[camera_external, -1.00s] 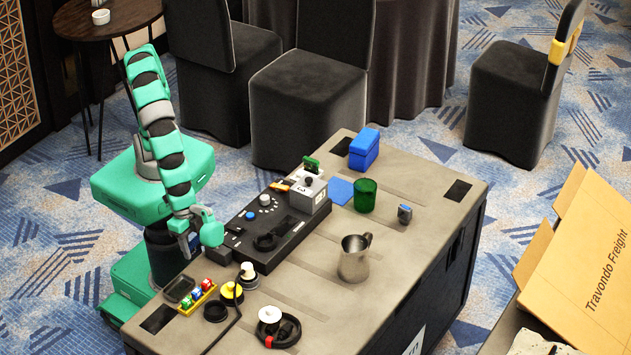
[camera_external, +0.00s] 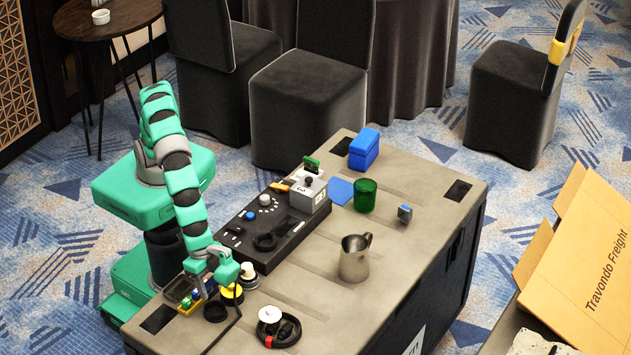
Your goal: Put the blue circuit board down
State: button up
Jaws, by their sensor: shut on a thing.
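A bit of blue (camera_external: 195,294) shows right by the fingertips, at the tray. A green piece (camera_external: 186,303) stands in the tray's near left end. The tray's far right part is hidden behind the gripper. I cannot tell whether the held piece touches the tray.
A yellow-and-black round part (camera_external: 232,294), a black ring (camera_external: 215,312) and a white-topped knob (camera_external: 248,271) crowd the gripper. A black control panel (camera_external: 268,226) lies behind. A metal mug (camera_external: 354,259) and green cup (camera_external: 365,195) stand farther right.

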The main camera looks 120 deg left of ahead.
aim_at(211, 287)
jog(key=shift+w+d, duration=0.3)
jog(key=shift+w, duration=0.15)
jog(key=shift+f+b, duration=0.55)
jog(key=shift+f, duration=1.25)
jog(key=shift+f, duration=0.45)
jog(key=o, duration=1)
jog(key=r, duration=0.4)
jog(key=s+r+p, duration=0.1)
jog(key=r, duration=0.3)
jog(key=r+p, duration=0.1)
jog(key=r, duration=0.3)
jog(key=shift+s+r, duration=0.4)
jog(key=shift+r, duration=0.1)
